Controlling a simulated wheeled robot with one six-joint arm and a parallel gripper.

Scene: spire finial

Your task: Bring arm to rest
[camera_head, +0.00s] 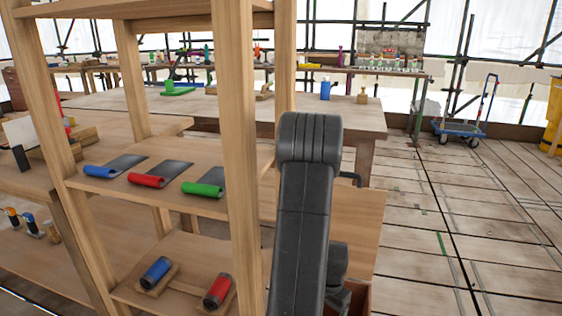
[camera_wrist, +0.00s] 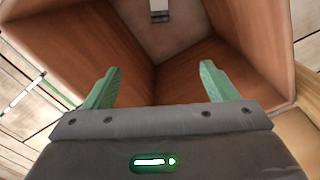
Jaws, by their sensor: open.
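My gripper (camera_wrist: 158,85) shows in the wrist view with its two green fingers spread wide apart and nothing between them. It faces the inside of an open reddish-brown wooden box (camera_wrist: 105,50). A small grey-white piece (camera_wrist: 160,12) shows inside the box at the top of the view; I cannot tell what it is. In the head view my dark arm stands upright right of the shelf and hides part of the box behind it. The gripper itself is hidden in the head view.
A wooden shelf (camera_head: 238,95) stands close on the left, holding blue, red and green rolls (camera_head: 205,188) and a blue and a red cylinder (camera_head: 217,290). A long workbench (camera_head: 350,112) stands behind. A blue trolley (camera_head: 458,128) stands far right. The tiled floor on the right is clear.

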